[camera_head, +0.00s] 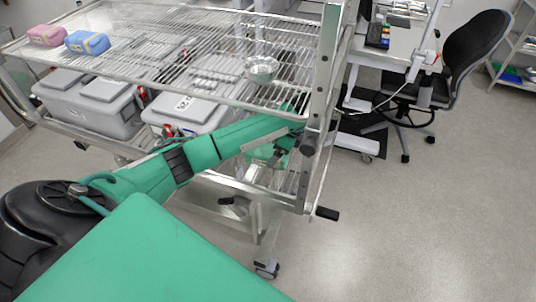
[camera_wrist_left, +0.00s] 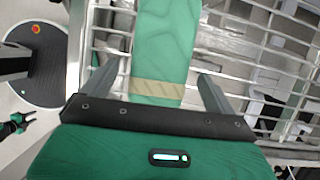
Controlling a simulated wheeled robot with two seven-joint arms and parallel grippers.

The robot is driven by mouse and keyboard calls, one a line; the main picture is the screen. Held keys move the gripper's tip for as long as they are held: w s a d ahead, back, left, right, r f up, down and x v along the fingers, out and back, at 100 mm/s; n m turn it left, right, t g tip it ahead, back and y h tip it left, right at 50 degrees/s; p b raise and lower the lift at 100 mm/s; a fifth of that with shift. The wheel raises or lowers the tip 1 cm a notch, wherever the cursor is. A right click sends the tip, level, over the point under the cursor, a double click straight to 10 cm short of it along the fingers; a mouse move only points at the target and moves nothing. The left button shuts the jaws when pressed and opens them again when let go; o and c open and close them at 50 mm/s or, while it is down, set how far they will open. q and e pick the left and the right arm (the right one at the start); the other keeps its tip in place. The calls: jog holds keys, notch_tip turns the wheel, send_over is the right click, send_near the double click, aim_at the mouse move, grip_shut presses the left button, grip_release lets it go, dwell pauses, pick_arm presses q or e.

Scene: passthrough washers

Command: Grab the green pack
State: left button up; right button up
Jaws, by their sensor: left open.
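The green pack (camera_wrist_left: 166,45) is a soft, wrinkled green shape with a beige band across it. In the left wrist view it lies over the wire rack, between the two fingers of my left gripper (camera_wrist_left: 158,88). The fingers are wide apart, with a gap visible on each side of the pack. In the head view my left arm reaches in at the rack's right end, below the top shelf. There my left gripper (camera_head: 277,155) is partly hidden behind rack bars, and a bit of green shows beside it.
The rack post (camera_head: 322,90) stands close beside my arm.

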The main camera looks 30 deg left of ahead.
aim_at(270, 150)
pick_arm(q)
jog(key=shift+s+a+f, duration=0.25)
jog(key=shift+a+f, duration=0.1)
jog(key=shift+a, duration=0.25)
jog(key=shift+s+a+f, duration=0.2)
jog(key=shift+a+f, duration=0.15)
jog(key=shift+a, duration=0.2)
jog(key=shift+a+f+p, duration=0.15)
jog(key=shift+f+p, duration=0.4)
jog(key=shift+f, duration=0.15)
jog(key=c, duration=1.2)
jog(key=shift+c, duration=0.2)
jog(key=shift+w+a, duration=0.1)
jog(key=shift+a, duration=0.05)
